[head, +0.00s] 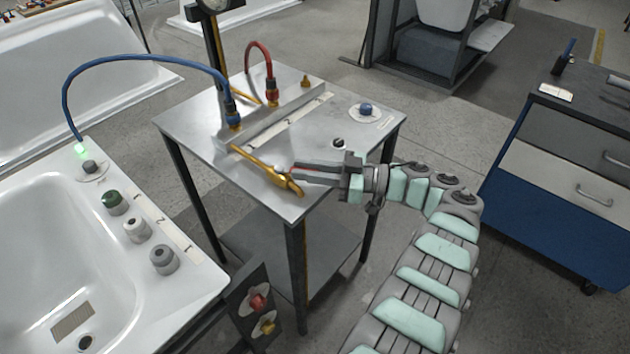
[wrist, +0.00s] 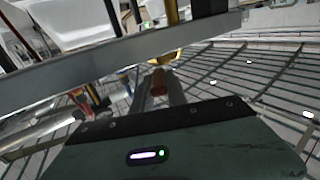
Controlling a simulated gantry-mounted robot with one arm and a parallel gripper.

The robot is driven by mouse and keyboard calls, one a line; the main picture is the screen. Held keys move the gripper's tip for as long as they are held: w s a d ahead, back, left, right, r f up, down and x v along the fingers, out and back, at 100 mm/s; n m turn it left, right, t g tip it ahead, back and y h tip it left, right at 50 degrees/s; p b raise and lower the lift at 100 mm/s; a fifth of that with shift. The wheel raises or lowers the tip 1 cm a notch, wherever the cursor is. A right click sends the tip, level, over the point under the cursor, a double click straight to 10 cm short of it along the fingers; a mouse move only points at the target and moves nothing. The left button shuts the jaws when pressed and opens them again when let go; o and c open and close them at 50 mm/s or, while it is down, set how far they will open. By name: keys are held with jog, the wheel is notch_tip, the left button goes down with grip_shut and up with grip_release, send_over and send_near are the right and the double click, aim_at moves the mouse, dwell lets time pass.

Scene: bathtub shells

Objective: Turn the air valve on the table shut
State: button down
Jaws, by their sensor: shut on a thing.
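The air valve (head: 266,167) is a brass fitting on a brass pipe at the front of the metal table (head: 190,122). It slants from the manifold bar toward the table's near edge. My gripper (head: 296,172) reaches in from the right, its fingers at the valve's outer end. It is shut on a reddish valve handle, of which a thin red strip shows between the fingers. In the wrist view the red-brown handle (wrist: 158,82) sits between the fingers, with a yellow part (wrist: 172,48) of the valve beyond. The handle's exact angle is hard to tell.
A blue hose (head: 140,59) arcs from the manifold to the white tub (head: 40,225) at left. A short red hose (head: 258,44) loops behind. A blue knob (head: 365,109) stands on the table's right side.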

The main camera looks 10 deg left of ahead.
jog(key=shift+b, duration=0.35)
dwell(0.3)
jog(key=c, duration=1.3)
grip_release()
jog(key=shift+r+p, duration=4.65)
jog(key=shift+r, duration=5.3)
jog(key=shift+c, duration=0.4)
